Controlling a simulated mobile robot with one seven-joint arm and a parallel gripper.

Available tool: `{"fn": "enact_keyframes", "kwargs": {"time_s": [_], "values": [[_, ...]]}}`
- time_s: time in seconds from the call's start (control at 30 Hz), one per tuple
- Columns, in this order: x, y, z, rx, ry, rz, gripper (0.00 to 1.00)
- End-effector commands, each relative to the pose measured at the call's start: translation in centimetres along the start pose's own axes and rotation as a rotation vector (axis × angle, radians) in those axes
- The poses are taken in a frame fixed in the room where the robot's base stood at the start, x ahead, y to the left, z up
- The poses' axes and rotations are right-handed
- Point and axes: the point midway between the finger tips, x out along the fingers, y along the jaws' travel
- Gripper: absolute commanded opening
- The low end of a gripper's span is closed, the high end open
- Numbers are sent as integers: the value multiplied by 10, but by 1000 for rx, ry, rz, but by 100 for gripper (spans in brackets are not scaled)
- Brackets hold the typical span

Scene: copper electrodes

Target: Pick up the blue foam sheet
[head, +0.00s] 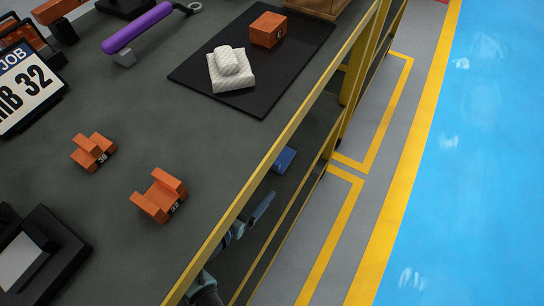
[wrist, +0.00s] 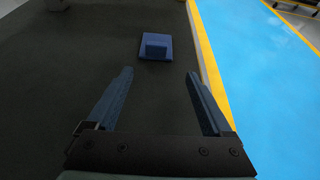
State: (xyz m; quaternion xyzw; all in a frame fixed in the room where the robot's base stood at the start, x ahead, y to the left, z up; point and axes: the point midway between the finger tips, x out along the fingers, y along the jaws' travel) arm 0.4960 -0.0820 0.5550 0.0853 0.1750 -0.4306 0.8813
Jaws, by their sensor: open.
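The blue foam sheet (wrist: 155,56) lies on a dark shelf surface (wrist: 80,60), near its right edge, in the wrist view. A darker blue block-like part (wrist: 155,44) sits on it or belongs to it; I cannot tell which. In the head view a blue piece (head: 283,160), apparently the same sheet, shows on the lower level beneath the bench. My gripper (wrist: 160,74) is open and empty, its two fingers apart, with the sheet ahead of and beyond the fingertips. In the head view my gripper (head: 262,207) is partly hidden by the bench's yellow edge rail.
The bench top (head: 110,115) above holds orange copper pieces (head: 160,195), a black mat (head: 270,85) with a white stack (head: 231,70), and a purple-handled tool (head: 138,27). A yellow rail (head: 290,130) edges the bench. The blue floor (head: 470,150) is clear.

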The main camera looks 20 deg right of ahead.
Motion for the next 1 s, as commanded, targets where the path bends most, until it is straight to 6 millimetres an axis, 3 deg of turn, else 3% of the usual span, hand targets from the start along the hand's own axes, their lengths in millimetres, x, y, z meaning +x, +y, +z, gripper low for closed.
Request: {"fn": "enact_keyframes", "kwargs": {"time_s": [0.13, 0.43, 0.7, 1.0], "values": [[30, 0, -3, 2, 1, -3, 85], [54, 3, 0, 3, 0, 0, 85], [92, 8, 5, 2, 1, -1, 85], [96, 8, 8, 0, 1, 1, 85]]}}
